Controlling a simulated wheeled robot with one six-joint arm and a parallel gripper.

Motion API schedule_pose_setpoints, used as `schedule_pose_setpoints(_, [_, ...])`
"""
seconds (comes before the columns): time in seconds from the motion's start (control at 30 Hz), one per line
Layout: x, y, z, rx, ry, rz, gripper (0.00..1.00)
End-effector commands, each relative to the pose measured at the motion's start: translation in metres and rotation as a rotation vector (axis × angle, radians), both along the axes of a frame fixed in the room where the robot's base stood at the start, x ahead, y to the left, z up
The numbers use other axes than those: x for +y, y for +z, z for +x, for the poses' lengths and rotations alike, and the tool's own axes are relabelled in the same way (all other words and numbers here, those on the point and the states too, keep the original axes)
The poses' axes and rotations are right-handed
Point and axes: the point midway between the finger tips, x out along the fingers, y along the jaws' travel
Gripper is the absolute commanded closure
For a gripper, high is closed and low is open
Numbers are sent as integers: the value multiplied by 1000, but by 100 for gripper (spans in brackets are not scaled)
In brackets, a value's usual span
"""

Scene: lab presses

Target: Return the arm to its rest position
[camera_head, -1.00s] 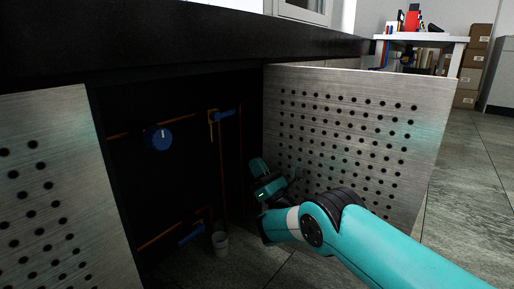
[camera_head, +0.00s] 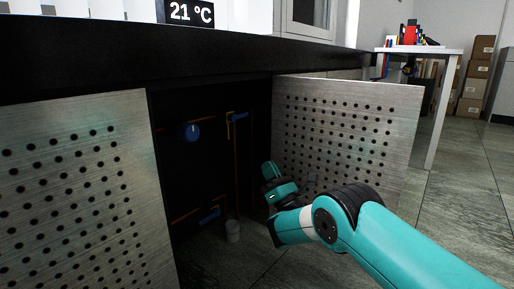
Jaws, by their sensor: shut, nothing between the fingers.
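My teal arm reaches in from the lower right of the head view, bent at a dark joint. My gripper (camera_head: 310,180) is at its far end, in front of the right perforated door (camera_head: 345,135). It is small and partly hidden by the wrist, and it looks empty. The cabinet (camera_head: 203,160) stands open to the left of the gripper. No contact between the gripper and the door can be made out.
The left perforated door (camera_head: 75,200) is open. Inside are a blue round knob (camera_head: 193,132), a blue-handled valve (camera_head: 238,117), a lower blue handle (camera_head: 210,215) and a grey cup (camera_head: 233,231). A black counter (camera_head: 180,60) overhangs. Free floor (camera_head: 460,210) lies right.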

Motion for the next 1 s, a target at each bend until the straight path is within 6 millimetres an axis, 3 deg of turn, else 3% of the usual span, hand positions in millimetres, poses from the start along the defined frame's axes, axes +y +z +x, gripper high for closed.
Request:
schedule_pose_setpoints(0.27, [-27, 61, 24, 182, 17, 203, 100])
schedule_pose_setpoints(0.37, [-75, 98, 39, 268, -19, 289, 100])
schedule_pose_setpoints(0.4, [-87, 103, 50, 326, -15, 356, 100])
schedule_pose_setpoints(0.43, [-61, 111, 45, 378, 31, 431, 100])
schedule_pose_setpoints(0.47, [-57, 120, 45, 424, 47, 492, 100])
schedule_pose_setpoints(0.67, [-97, 198, 42, 818, 93, 957, 100])
schedule_pose_setpoints(0.77, [-110, 227, 14, 1076, 100, 1233, 100])
schedule_pose_setpoints(0.87, [-113, 246, -35, 1338, 74, 1488, 100])
schedule_pose_setpoints(0.97, [-111, 264, -104, 1593, 1, 1713, 100])
schedule_pose_setpoints(1.0, [-109, 271, -136, 1694, -45, 1790, 100])
